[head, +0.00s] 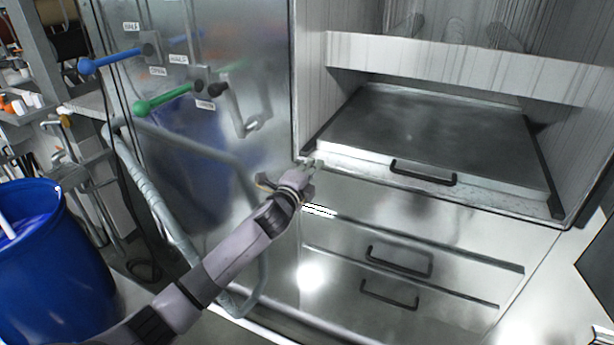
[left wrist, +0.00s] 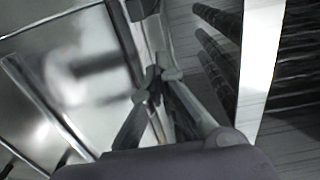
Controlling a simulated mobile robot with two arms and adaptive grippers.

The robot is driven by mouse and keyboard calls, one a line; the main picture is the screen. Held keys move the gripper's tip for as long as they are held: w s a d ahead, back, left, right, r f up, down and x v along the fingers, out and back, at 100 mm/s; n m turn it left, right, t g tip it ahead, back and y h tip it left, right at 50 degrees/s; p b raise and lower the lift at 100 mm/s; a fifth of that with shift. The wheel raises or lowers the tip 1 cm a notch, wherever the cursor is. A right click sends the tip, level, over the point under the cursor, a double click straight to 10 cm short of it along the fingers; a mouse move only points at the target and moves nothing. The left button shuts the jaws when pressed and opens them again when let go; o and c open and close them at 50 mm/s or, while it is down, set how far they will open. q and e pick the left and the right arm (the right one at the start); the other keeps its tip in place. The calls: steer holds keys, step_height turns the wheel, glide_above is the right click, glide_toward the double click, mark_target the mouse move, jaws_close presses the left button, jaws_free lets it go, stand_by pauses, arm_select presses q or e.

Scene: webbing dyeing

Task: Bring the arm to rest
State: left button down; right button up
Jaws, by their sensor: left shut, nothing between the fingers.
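My left arm reaches in from the lower left in the head view. Its gripper (head: 308,166) is at the left front edge of the machine's opening, close to the metal frame. In the left wrist view the two fingertips of the gripper (left wrist: 157,82) meet, and nothing is held between them. Whether the fingers touch the frame, I cannot tell. My right gripper is in neither view.
A dark tray with a handle (head: 422,174) lies in the open machine bay. Drawers with dark handles (head: 399,262) are below. Blue (head: 112,60) and green (head: 165,99) levers stick out from the metal panel. A blue barrel (head: 45,265) stands at left, near a grey pipe rail (head: 150,195).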

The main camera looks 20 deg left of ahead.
arm_select(q)
steer(key=s+f+n+g, duration=0.3)
steer(key=s+f, duration=0.5)
steer(key=f, duration=0.7)
steer(key=s+f+n+g, duration=0.3)
steer(key=s+f, duration=0.6)
steer(key=f, duration=0.6)
steer(key=s+f+n+g, duration=0.3)
steer(key=s+f, duration=0.5)
steer(key=f, duration=0.7)
steer(key=s+d+f+n+g, duration=0.2)
steer(key=s+f, duration=0.4)
steer(key=s, duration=0.7)
steer(key=s+d+f+n+g, duration=0.2)
steer(key=s+f, duration=0.4)
steer(key=s, duration=0.8)
steer(key=s+d+f+n+g, duration=0.2)
steer(key=s+f+g, duration=0.2)
steer(key=s, duration=0.9)
step_height(320, 180, down, 3)
steer(key=shift+s+d+r+n, duration=0.15)
steer(key=shift+s+r+n, duration=0.05)
steer(key=shift+s+n, duration=0.1)
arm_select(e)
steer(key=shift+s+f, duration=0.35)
